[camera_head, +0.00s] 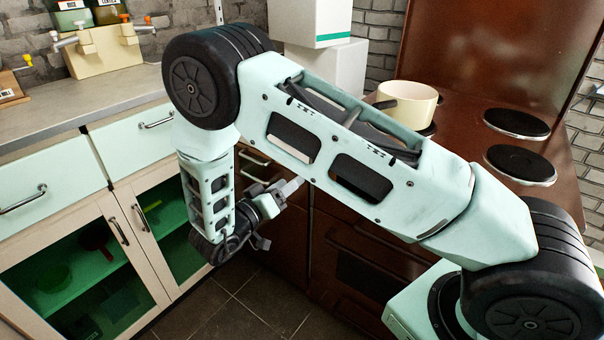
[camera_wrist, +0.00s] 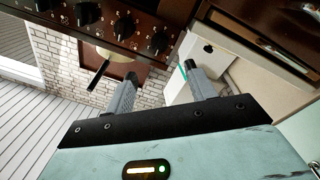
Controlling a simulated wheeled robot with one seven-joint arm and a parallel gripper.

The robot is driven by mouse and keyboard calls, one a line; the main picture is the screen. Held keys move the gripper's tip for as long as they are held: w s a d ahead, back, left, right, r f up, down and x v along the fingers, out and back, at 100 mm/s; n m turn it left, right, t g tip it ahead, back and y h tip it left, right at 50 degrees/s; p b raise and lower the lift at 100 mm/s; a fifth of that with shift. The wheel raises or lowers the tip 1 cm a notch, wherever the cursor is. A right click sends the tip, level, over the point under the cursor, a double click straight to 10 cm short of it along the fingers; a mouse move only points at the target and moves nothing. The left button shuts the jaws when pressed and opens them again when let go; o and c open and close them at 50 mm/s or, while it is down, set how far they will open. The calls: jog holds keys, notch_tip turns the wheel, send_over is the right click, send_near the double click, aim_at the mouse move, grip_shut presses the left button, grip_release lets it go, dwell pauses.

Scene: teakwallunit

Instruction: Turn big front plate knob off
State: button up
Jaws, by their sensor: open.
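The brown stove (camera_head: 480,60) stands at the right in the head view, with black hot plates on top. Its front knobs are hidden behind my arm there. In the wrist view, several black knobs with white marks sit in a row on the brown panel (camera_wrist: 140,41); they include an end knob (camera_wrist: 157,42), one beside it (camera_wrist: 123,25) and another further left (camera_wrist: 88,12). I cannot tell which serves the big front plate. My gripper (camera_wrist: 160,77) is open and empty, its fingers apart from the knobs. It also shows low before the stove in the head view (camera_head: 279,214).
White boxes (camera_head: 330,65) stand behind my arm. Drawers and glass-door cabinets (camera_head: 80,250) line the left, under a grey counter (camera_head: 90,104). Dark floor tiles (camera_head: 215,310) are bare.

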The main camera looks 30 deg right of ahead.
jog(key=v, duration=0.5)
jog(key=shift+s+a, duration=0.2)
jog(key=shift+a, duration=0.15)
